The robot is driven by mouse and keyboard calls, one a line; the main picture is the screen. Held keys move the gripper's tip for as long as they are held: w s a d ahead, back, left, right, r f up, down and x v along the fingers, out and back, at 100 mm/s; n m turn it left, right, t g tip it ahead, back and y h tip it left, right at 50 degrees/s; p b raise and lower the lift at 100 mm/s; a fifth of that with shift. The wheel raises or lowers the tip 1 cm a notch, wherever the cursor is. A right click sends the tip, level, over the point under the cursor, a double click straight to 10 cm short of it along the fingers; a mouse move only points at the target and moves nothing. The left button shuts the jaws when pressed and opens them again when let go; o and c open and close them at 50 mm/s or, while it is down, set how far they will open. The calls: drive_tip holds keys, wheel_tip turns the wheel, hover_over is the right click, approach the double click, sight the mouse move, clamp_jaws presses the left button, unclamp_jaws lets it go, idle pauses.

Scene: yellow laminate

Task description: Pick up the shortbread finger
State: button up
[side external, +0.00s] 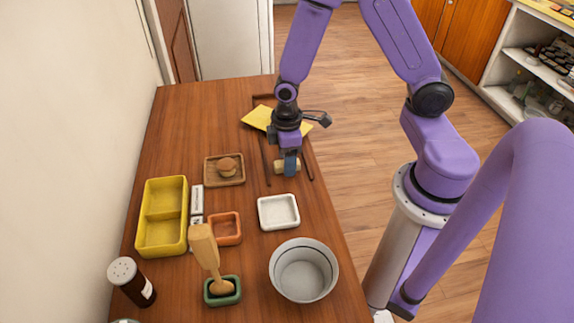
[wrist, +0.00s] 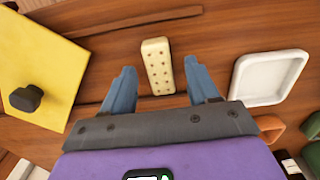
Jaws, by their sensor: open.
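The shortbread finger (wrist: 157,66) is a pale cream bar with rows of small holes, lying on the brown wooden table. In the wrist view it sits between my gripper's (wrist: 159,72) two blue fingers, with a gap on each side. The fingers are open and hold nothing. In the side view my gripper (side external: 289,162) points down, low over the table, and a blue finger partly covers the shortbread (side external: 279,168). I cannot tell exactly how high the fingertips are above the table.
A white square dish (side external: 278,212) and a metal pot (side external: 304,271) stand nearer the camera. A yellow panel (side external: 257,118) lies behind my gripper. At left are a wooden tray (side external: 210,180), a yellow divided box (side external: 162,240), an orange dish (side external: 226,240) and a shaker (side external: 132,282).

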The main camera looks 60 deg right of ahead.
drive_tip(key=shift+f, duration=0.2)
clamp_jaws()
drive_tip(key=shift+r, duration=0.2)
drive_tip(key=shift+r, duration=0.5)
drive_tip(key=s+d+r, duration=0.1)
drive_tip(key=s+r, duration=1)
drive_tip(key=s, duration=0.3)
drive_tip(key=shift+r, duration=0.3)
